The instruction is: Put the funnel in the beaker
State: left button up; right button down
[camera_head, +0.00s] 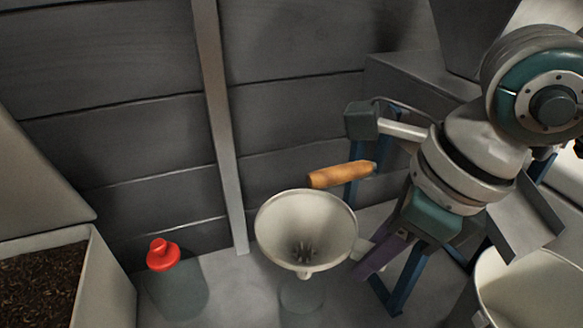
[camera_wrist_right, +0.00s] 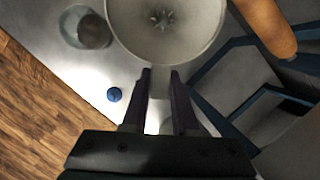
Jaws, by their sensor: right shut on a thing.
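The funnel (camera_head: 306,228) is a pale wide cone with small dark slots around its bottom. It is held in the air in the head view, and its bowl also shows at the top of the wrist view (camera_wrist_right: 170,38). My right gripper (camera_wrist_right: 160,82) is shut on the funnel's rim tab. A faint clear glass vessel, seemingly the beaker (camera_head: 302,295), stands just below the funnel in the head picture, its upper part hidden. In the wrist view a round glass (camera_wrist_right: 84,28), seemingly the same beaker, is left of the funnel and apart from it. My left gripper is not in view.
A clear vessel with a red stopper (camera_head: 163,255) stands at left, beside a bin (camera_head: 108,285) of dark grain. A pale bucket (camera_head: 530,290) is at lower right.

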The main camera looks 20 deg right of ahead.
jog(key=shift+s+a+f+b, duration=0.2)
jog(key=shift+f+b, duration=0.35)
jog(key=shift+f, duration=0.2)
notch_tip(320, 180, down, 9)
jog(key=b, duration=0.8)
jog(key=shift+f, duration=0.2)
jog(key=c, duration=0.6)
grip_release()
